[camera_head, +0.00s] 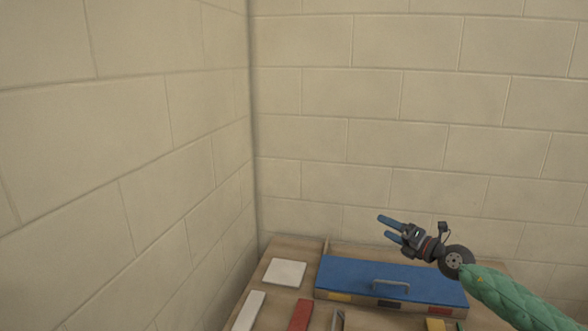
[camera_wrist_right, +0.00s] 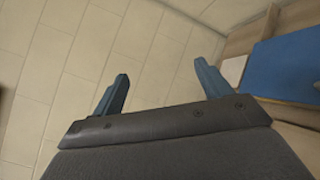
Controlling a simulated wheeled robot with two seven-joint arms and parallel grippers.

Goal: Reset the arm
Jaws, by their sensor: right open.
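My right arm comes in from the lower right in a green padded sleeve. My right gripper (camera_head: 385,228) is open and empty, its two blue fingers pointing left. In the head view it appears over the back edge of a blue toolbox-like case with a grey handle, in front of the block wall. In the right wrist view the two fingers (camera_wrist_right: 160,85) are spread apart with nothing between them, and the tiled or block surface shows beyond. My left gripper is in neither view.
The blue case (camera_head: 345,270) lies on a wooden table (camera_head: 262,302). A white square (camera_head: 284,272), a white bar (camera_head: 249,311) and a red bar (camera_head: 300,315) lie at its left and front. Block walls (camera_head: 330,120) close off the left and back.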

